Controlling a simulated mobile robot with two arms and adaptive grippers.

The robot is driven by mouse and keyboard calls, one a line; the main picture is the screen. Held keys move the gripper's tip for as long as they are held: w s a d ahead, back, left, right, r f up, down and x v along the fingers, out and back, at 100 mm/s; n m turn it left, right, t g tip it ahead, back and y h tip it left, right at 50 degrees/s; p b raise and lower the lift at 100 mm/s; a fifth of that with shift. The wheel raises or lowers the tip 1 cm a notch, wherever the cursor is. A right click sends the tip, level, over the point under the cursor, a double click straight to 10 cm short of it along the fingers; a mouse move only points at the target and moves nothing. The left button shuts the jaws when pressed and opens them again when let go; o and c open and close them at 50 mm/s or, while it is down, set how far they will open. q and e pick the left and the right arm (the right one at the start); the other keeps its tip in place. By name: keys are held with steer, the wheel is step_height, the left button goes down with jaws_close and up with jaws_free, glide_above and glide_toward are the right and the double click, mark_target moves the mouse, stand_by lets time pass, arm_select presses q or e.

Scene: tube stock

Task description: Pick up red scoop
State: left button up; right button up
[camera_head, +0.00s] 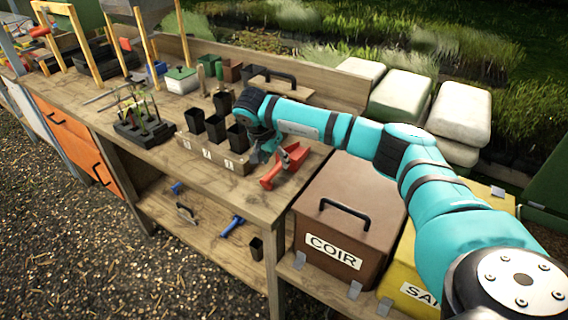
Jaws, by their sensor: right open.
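The red scoop (293,157) lies on the wooden bench (240,195) near its right front corner, with its handle end toward the front edge. My right gripper (262,154) reaches in from the right and is open, fingers pointing down, just left of the scoop. It is close to the scoop, but I cannot tell whether they touch. The right arm passes behind and right of the scoop and hides part of the bench. My left gripper is not in view.
A numbered wooden holder (213,156) with black pots (215,128) stands just left of the gripper. A black tray with seedlings (143,130) is farther left. A brown COIR box (350,222) stands right of the bench. Blue tools (232,226) lie on the lower shelf.

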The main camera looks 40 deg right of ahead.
mark_target(279, 164)
steer(key=shift+p+x, duration=0.6)
steer(key=shift+x, duration=1.75)
steer(key=shift+s, duration=0.15)
jaws_close()
